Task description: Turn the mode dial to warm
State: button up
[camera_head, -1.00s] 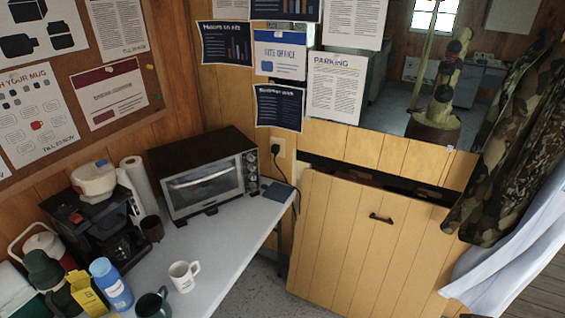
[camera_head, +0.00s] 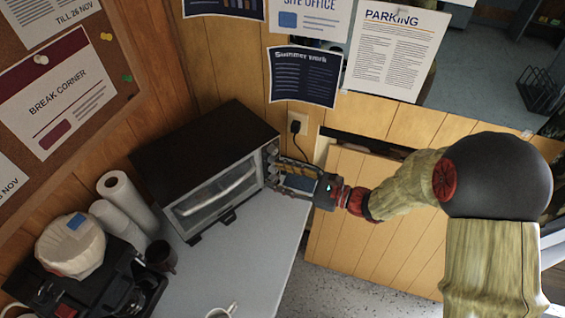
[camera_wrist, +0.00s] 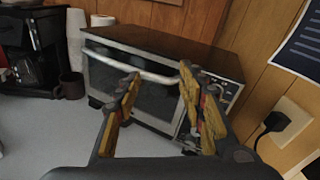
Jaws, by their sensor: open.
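The toaster oven (camera_head: 205,150) stands on the grey table, with a black top, a glass door and a silver handle. Its control strip (camera_head: 271,152) is on the right of its front, largely hidden by my gripper; the mode dial and its setting cannot be made out. My gripper (camera_head: 281,172) is open and empty, its fingers in front of the strip. In the wrist view, my gripper's yellow-padded fingers (camera_wrist: 160,80) are spread before the oven (camera_wrist: 165,42), the right one covering much of the control strip (camera_wrist: 228,92). Contact cannot be told.
A plug in a wall socket (camera_head: 297,122) is just right of the oven. Paper rolls (camera_head: 128,200), a dark mug (camera_head: 161,256) and a coffee maker (camera_head: 95,285) stand to the left. The table (camera_head: 250,250) before the oven is mostly clear.

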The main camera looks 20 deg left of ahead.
aim_at(273, 160)
jog(key=w+d+f+m+t+h, duration=0.2)
jog(key=w+d+f+m+t, duration=0.1)
jog(key=w+f+m+t, duration=0.6)
jog(key=w+a+f+g, duration=0.1)
jog(key=w+a+g, duration=0.1)
jog(key=a, duration=0.4)
jog(key=shift+w+a+n, duration=0.15)
jog(key=shift+a+n, duration=0.15)
jog(key=shift+a, duration=0.05)
jog(key=shift+f, duration=0.1)
jog(key=shift+c, duration=0.4)
grip_shut()
